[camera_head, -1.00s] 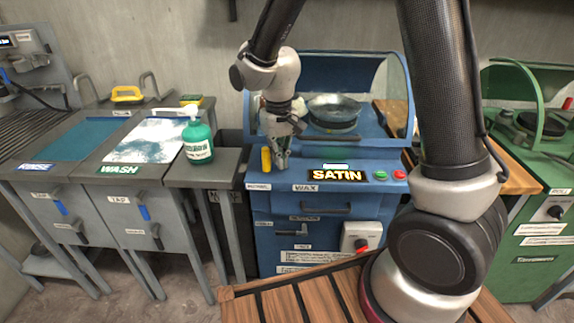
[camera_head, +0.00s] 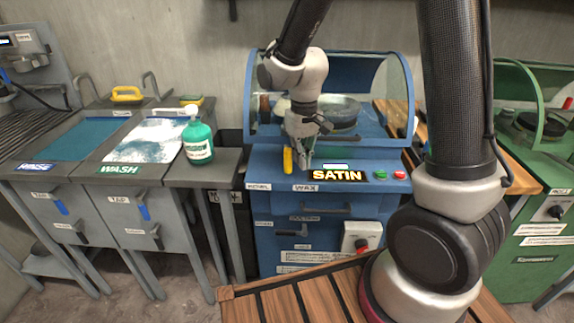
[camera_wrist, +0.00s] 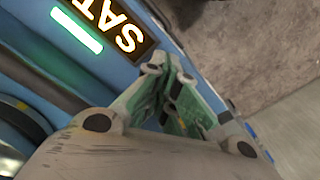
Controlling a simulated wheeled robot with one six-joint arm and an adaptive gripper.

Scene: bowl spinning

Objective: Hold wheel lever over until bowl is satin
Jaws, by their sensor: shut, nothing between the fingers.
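The yellow lever (camera_head: 287,160) stands upright on the front ledge of the blue machine, above and between two white labels, the right one reading WAX. My gripper (camera_head: 305,163) is shut and empty, pointing down just right of the lever; I cannot tell whether they touch. In the wrist view its green fingers (camera_wrist: 172,80) are together, and the lever cannot be made out. The grey bowl (camera_head: 342,109) sits on the machine under the clear hood, partly behind my wrist. The lit sign (camera_head: 338,175) reads SATIN, with a pale green bar above it.
A green button (camera_head: 381,175) and a red button (camera_head: 399,175) are right of the sign. A green pump bottle (camera_head: 198,142) stands on the wash bench at left. The blue hood (camera_head: 398,85) arches over the bowl. A green machine (camera_head: 545,150) is at right.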

